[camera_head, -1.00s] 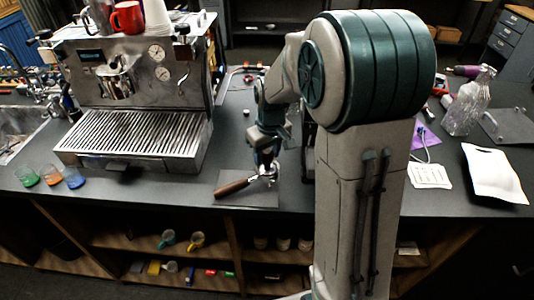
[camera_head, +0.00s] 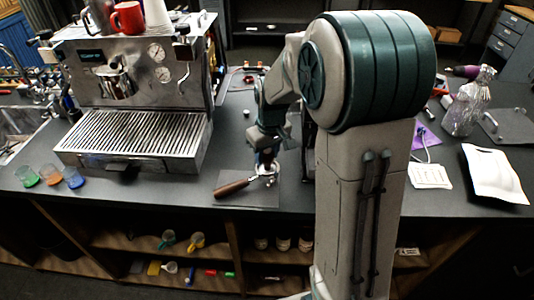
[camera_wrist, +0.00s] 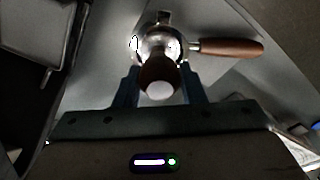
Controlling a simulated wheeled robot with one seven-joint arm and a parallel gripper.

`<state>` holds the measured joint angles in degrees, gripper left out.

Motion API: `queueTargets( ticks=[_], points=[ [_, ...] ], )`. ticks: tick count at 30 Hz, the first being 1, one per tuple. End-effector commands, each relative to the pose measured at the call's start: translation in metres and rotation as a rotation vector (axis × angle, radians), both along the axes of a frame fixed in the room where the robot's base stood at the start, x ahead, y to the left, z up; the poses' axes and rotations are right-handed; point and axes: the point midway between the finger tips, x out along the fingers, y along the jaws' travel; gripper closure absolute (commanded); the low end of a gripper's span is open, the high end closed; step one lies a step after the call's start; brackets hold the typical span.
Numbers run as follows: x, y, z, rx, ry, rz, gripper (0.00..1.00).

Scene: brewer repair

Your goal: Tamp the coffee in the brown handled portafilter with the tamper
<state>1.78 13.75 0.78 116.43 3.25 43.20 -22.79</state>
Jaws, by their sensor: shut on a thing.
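The brown handled portafilter (camera_head: 235,187) lies on a dark mat (camera_head: 252,198) near the counter's front edge, its handle pointing left in the head view. In the wrist view, its wooden handle (camera_wrist: 228,47) points right and its metal basket (camera_wrist: 140,44) is just beyond my fingers. My gripper (camera_wrist: 159,82) is shut on the tamper (camera_wrist: 158,76), a brown knob with a pale round top. The tamper is over the basket and appears to be at it; its base and the coffee are hidden. In the head view, my gripper (camera_head: 266,160) points down over the basket.
The espresso machine (camera_head: 140,90) stands to the left with its drip tray in front. Several small coloured glasses (camera_head: 50,176) stand at the far left. A clear bottle (camera_head: 467,110) and a white tray (camera_head: 494,172) are to the right.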

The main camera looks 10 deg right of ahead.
Motion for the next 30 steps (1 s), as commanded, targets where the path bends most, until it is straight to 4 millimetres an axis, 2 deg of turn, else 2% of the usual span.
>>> queueTargets(
  ticks=[16,30],
  points=[
    [-0.002,0.0,-0.002,0.0,0.009,0.0,1.0],
    [-0.001,0.0,0.028,0.0,0.002,0.0,1.0]
  ],
)
